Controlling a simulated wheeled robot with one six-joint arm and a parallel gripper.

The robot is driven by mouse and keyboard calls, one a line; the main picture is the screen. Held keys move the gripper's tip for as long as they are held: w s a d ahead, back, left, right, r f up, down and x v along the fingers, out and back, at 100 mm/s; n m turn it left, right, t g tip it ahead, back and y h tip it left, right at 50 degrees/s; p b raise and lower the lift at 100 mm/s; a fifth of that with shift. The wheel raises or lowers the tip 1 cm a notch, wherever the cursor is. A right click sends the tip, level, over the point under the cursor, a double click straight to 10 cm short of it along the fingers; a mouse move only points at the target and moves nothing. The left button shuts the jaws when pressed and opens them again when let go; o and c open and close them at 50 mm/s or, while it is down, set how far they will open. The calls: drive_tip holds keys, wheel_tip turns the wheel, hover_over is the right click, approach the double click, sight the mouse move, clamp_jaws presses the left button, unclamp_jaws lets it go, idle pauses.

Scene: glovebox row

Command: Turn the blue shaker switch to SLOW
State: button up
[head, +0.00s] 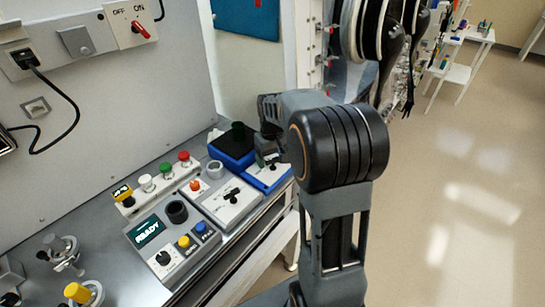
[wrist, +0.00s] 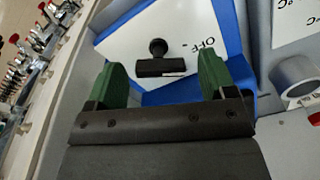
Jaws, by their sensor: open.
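The blue shaker (head: 234,148) stands at the far end of the bench, with a dark top plate. Its white front panel with blue edges (head: 262,180) faces my gripper (head: 266,160). In the wrist view the black switch (wrist: 160,67) has a bar with a small white mark and a round knob beside it. An OFF label shows to its right; a SLOW label is not readable. My gripper (wrist: 162,76) is open, its green fingers on either side of the switch in the picture. I cannot tell whether they touch it. In the head view my arm partly hides the panel.
A grey device with an orange button (head: 222,200) stands beside the shaker. Nearer is a READY display unit (head: 160,238) with knobs and buttons. A grey ring-shaped part (wrist: 297,75) is right of the shaker in the wrist view. Open floor (head: 460,180) lies right.

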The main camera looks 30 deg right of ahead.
drive_tip(key=shift+c, duration=0.2)
drive_tip(key=c, duration=0.9)
